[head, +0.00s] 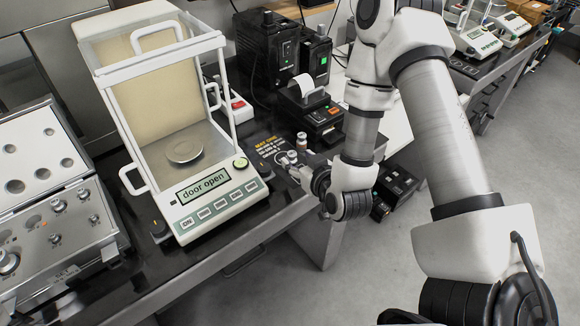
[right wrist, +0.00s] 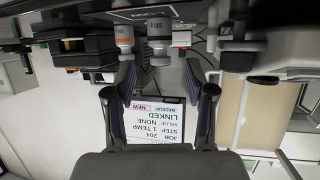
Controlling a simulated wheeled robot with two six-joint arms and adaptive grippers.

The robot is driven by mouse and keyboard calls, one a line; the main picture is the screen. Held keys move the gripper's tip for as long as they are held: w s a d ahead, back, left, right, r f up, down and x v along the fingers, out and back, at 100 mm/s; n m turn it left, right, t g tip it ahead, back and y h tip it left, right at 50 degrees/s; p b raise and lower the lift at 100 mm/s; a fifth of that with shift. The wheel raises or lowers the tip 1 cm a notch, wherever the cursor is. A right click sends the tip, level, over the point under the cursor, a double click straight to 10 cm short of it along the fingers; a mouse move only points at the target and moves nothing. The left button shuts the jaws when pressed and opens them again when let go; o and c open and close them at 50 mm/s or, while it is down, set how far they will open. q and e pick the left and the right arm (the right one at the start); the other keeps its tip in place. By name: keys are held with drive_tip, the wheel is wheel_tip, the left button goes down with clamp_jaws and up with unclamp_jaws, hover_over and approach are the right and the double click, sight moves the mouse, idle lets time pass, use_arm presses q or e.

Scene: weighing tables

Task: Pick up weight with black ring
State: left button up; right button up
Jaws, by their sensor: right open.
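The weight with a black ring (right wrist: 158,40) appears upside down in the right wrist view, ahead of my right gripper (right wrist: 160,78). A weight with an orange ring (right wrist: 124,40) stands close beside it on the left. My right gripper is open and empty, its two fingers spread below the weights in that view, apart from the black-ringed one. In the head view, the black-ringed weight (head: 292,157) is small at the tip of my right gripper (head: 298,169). The orange-ringed weight (head: 301,140) stands just behind. My left gripper is not in view.
A balance (head: 200,205) reading "door open" stands left of the weights, with an empty pan (head: 185,150). A small printer (head: 308,108) and black boxes (head: 268,50) stand behind. A metal unit (head: 50,225) is at far left. The table's front edge is close.

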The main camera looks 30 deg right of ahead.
sight(293, 156)
drive_tip(key=x, duration=0.4)
drive_tip(key=shift+w+p, duration=0.25)
drive_tip(key=shift+p, duration=0.15)
drive_tip(key=shift+r, duration=0.1)
clamp_jaws()
